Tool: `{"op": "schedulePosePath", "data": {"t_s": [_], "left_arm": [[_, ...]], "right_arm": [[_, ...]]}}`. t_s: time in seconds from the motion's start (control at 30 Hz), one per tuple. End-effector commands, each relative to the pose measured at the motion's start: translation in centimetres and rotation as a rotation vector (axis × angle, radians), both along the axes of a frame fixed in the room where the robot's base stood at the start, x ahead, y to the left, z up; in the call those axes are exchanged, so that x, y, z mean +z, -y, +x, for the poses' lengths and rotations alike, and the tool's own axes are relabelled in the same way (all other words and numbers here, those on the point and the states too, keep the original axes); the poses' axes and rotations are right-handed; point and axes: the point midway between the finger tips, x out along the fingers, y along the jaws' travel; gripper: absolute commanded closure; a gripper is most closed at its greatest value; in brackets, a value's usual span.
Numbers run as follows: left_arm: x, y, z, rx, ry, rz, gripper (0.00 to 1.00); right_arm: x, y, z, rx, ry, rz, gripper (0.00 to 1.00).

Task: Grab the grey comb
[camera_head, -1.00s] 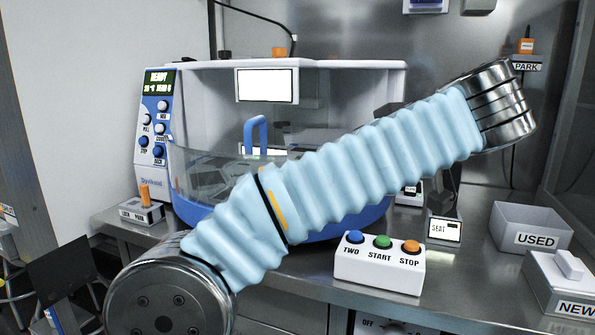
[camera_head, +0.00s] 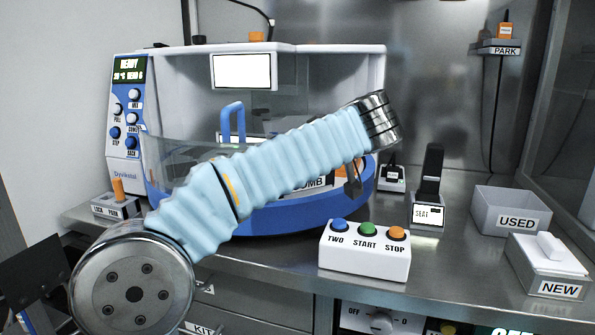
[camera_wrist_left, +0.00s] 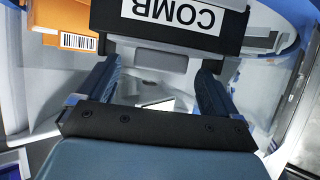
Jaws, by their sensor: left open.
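The black COMB block (camera_wrist_left: 180,18) is at the top of the left wrist view, its label upside down. My left gripper (camera_wrist_left: 158,68) is open, with one blue finger on each side of the bar. Nothing is visibly clamped, and contact cannot be told. In the head view my sleeved left arm crosses the blue-rimmed clear tub (camera_head: 262,219) and hides most of the block; only part of its COMB label (camera_head: 313,184) shows. My right gripper is not in view.
An orange box (camera_wrist_left: 72,24) with a barcode is left of the block in the wrist view. A white button box (camera_head: 365,262) stands before the tub. The SEAT stand (camera_head: 428,205), USED bin (camera_head: 510,208) and NEW box (camera_head: 550,265) are to the right.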

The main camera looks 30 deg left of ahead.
Motion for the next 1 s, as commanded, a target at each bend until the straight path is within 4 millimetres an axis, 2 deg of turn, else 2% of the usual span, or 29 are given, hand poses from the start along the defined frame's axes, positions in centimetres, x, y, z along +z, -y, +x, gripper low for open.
{"op": "schedulePosePath", "data": {"t_s": [0.27, 0.67, 1.0], "left_arm": [[-0.24, -0.42, 0.27, -0.001, 0.0, 0.0, 0.06], [-0.22, -0.38, 0.26, -0.001, 0.0, 0.0, 0.66], [0.25, -0.35, 0.27, -0.002, 0.0, 0.001, 0.67]], "right_arm": [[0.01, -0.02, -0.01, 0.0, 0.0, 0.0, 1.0], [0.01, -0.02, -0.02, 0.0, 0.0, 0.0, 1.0], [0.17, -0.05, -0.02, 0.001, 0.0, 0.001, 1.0]]}}
